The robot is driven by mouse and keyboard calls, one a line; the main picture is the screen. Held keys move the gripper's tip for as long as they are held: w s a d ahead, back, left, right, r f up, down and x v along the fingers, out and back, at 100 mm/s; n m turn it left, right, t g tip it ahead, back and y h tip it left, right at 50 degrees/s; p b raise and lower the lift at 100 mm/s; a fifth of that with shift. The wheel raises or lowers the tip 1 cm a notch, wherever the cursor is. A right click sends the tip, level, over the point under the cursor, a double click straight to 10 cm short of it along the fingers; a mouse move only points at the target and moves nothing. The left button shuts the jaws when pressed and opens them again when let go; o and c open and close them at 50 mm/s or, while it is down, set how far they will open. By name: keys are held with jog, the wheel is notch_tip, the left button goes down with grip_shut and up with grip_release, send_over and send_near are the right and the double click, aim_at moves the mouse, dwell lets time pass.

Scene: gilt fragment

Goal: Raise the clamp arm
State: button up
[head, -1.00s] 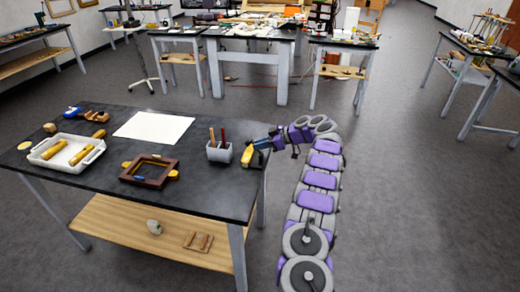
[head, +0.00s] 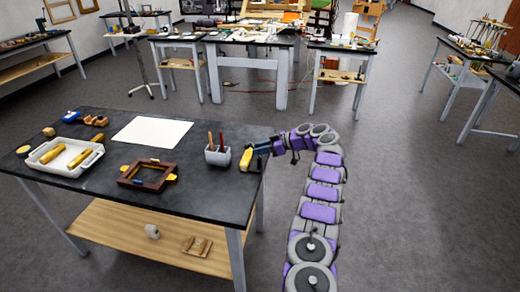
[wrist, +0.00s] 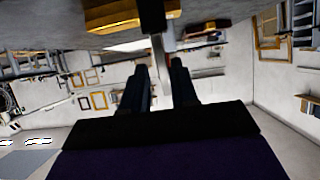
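The yellow clamp (head: 246,159) sits at the right edge of the near black-topped table. It also shows at the top of the wrist view (wrist: 125,15), with a thin grey bar (wrist: 158,50) hanging from it. My gripper (wrist: 158,68) is in from the table's right side, beside the clamp. Its two dark fingers are apart, with the bar between them. I cannot tell whether either finger touches the bar. In the head view my gripper (head: 262,148) is small and partly merges with the dark clamp parts. The clamp arm's exact tilt cannot be made out.
On the near table (head: 75,193) are a grey cup with sticks (head: 217,156), a brown frame (head: 147,174), a white sheet (head: 152,131) and a white tray (head: 46,167) with yellow pieces. Other workbenches stand behind.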

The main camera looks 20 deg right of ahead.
jog(key=shift+o, duration=0.7)
jog(key=shift+r, duration=0.1)
jog(key=shift+s+r, duration=0.1)
jog(key=p+v, duration=1)
jog(key=v, duration=0.7)
jog(key=shift+d, duration=0.25)
